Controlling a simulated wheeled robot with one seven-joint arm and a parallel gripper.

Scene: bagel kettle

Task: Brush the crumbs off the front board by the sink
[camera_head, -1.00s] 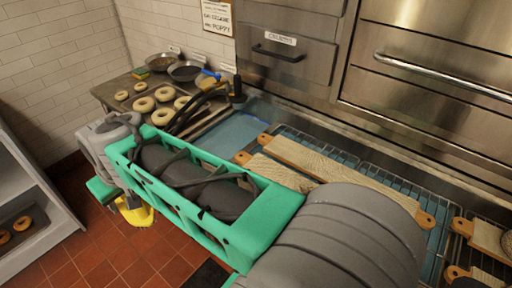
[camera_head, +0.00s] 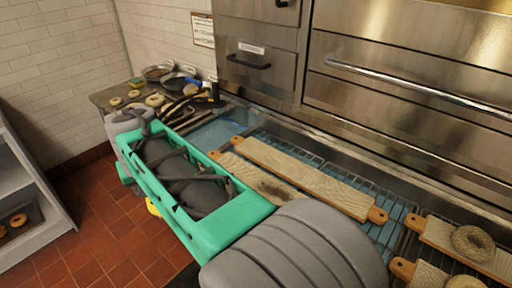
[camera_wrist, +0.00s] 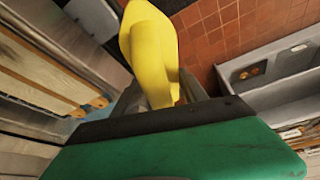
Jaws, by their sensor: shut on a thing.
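The front board by the sink, a pale wooden board (camera_head: 247,172), lies on the blue rack with dark crumbs (camera_head: 277,189) on its surface. My arm covers its near end. A second, longer board (camera_head: 300,164) lies behind it. My gripper (camera_wrist: 158,98) is shut on a yellow thing (camera_wrist: 147,45), perhaps the brush; its full shape is unclear. The yellow thing shows only as a sliver in the head view (camera_head: 152,207), under my arm, over the floor and away from the boards.
The sink with bluish water (camera_head: 212,134) is left of the boards. Bagels (camera_head: 155,100) and bowls (camera_head: 180,80) stand on the counter beyond. Boards with seeded bagels (camera_head: 473,243) lie at right. A grey shelf unit (camera_head: 35,215) stands at left; red floor lies between.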

